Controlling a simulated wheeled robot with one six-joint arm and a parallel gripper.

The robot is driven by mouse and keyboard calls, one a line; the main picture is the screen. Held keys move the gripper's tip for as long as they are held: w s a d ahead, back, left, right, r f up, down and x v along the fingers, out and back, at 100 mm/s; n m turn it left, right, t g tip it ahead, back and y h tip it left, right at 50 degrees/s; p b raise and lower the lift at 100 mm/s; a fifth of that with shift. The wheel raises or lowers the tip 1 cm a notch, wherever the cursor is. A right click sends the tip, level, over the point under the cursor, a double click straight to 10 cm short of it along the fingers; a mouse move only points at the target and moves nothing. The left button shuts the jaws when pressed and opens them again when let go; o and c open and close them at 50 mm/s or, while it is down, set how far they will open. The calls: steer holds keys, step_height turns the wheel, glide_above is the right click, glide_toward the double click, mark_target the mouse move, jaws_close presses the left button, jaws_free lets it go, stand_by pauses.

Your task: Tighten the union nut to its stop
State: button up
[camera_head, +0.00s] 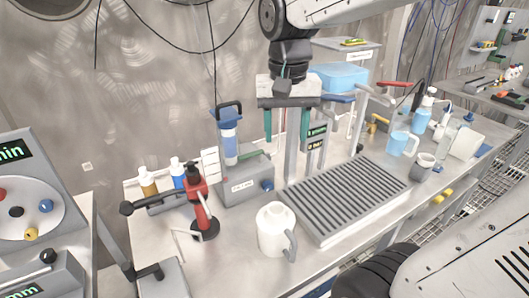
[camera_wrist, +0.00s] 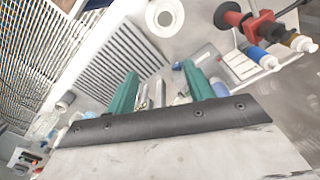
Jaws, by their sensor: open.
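My gripper (camera_head: 287,132) hangs over the back of the bench with its two green fingers pointing down, apart and with nothing held between them. In the wrist view my gripper (camera_wrist: 160,72) also shows spread green fingers, with slim grey metal parts (camera_wrist: 150,98) seen between them. A grey upright post (camera_head: 292,155) stands behind and below the fingers, beside the drain grid.
A white jug (camera_head: 273,232) stands at the front, left of the slatted drain grid (camera_head: 345,200). A red stand with a black lever (camera_head: 197,195) and small bottles (camera_head: 148,183) are on the left. A blue box (camera_head: 338,76) sits on a raised shelf.

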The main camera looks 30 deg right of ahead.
steer(key=w+d+f+m+g, duration=0.1)
steer(key=w+d+f+m, duration=0.15)
steer(key=w, duration=0.45)
steer(key=w+d+f+m, duration=0.2)
steer(key=w+f+m, duration=0.15)
steer(key=w, duration=0.35)
steer(key=w+d+f+m+g, duration=0.1)
steer(key=w+d+f+m, duration=0.25)
steer(key=w, duration=0.45)
steer(key=w+d+f+m, duration=0.1)
steer(key=f, duration=0.4)
steer(key=w+d+f+m, duration=0.1)
steer(key=f, duration=0.4)
steer(key=w+d+f+m+g, duration=0.1)
steer(key=f, duration=0.4)
steer(key=shift+w, duration=0.4)
steer(key=shift+s+f, duration=0.1)
steer(key=shift+f, duration=0.35)
steer(key=c, duration=1)
